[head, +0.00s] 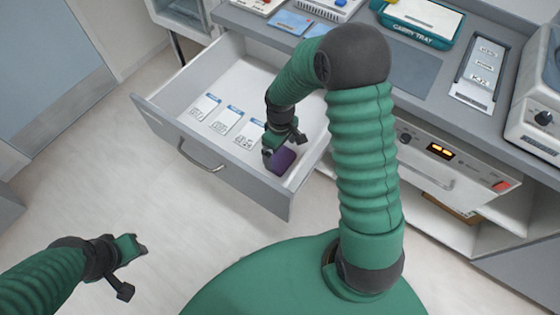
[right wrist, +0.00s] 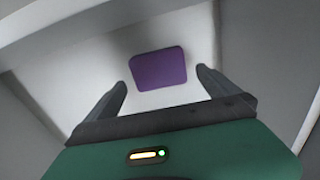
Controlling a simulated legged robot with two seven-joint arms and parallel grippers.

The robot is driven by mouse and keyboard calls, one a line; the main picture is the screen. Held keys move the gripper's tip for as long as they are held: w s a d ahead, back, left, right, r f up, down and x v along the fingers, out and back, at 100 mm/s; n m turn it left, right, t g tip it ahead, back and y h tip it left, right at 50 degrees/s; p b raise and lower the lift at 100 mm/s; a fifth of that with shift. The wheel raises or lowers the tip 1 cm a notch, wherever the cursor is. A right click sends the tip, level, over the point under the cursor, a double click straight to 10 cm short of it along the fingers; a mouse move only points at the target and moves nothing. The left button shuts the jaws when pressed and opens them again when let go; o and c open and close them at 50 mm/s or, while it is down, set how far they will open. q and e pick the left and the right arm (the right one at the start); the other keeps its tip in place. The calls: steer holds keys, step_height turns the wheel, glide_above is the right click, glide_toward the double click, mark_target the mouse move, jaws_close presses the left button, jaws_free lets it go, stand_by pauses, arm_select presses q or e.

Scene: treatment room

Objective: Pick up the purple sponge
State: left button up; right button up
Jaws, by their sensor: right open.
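The purple sponge (head: 283,160) lies on the floor of the open drawer (head: 237,181), near its front right corner. In the right wrist view the sponge (right wrist: 158,69) lies flat ahead of my fingertips, roughly between their lines. My right gripper (head: 283,150) reaches down into the drawer just beside and above the sponge, and partly hides it in the head view. In the right wrist view my right gripper (right wrist: 160,82) is open and empty, apart from the sponge. My left gripper (head: 133,268) is over the floor at the lower left; its jaw opening is unclear.
Several labelled white cards (head: 226,121) lie in the drawer left of the sponge. The drawer walls stand close around my right gripper. A green tray (head: 418,22) and other equipment stand on the counter (head: 398,68) above. The floor left of the drawer is clear.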

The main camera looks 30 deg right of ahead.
mark_target(281, 158)
steer(key=f, duration=0.3)
steer(key=f+b, duration=0.1)
steer(key=f, duration=0.1)
steer(key=shift+d, duration=0.3)
arm_select(q)
steer(key=shift+w+d+f, duration=0.1)
steer(key=shift+d+f, duration=0.25)
steer(key=shift+f, duration=0.2)
arm_select(e)
steer(key=shift+r, duration=0.1)
steer(key=shift+a+r, duration=0.15)
steer(key=shift+a, duration=0.1)
steer(key=c, duration=0.9)
arm_select(q)
steer(key=shift+a, duration=0.1)
arm_select(e)
steer(key=shift+d, duration=0.1)
steer(key=shift+c, duration=1.2)
step_height(281, 158, up, 9)
steer(key=shift+r+p, duration=0.1)
steer(key=shift+p, duration=1.15)
arm_select(q)
steer(key=shift+w+v, duration=0.25)
steer(key=shift+v, duration=0.9)
arm_select(e)
steer(key=shift+r, duration=0.35)
arm_select(q)
steer(key=shift+s+r, duration=0.1)
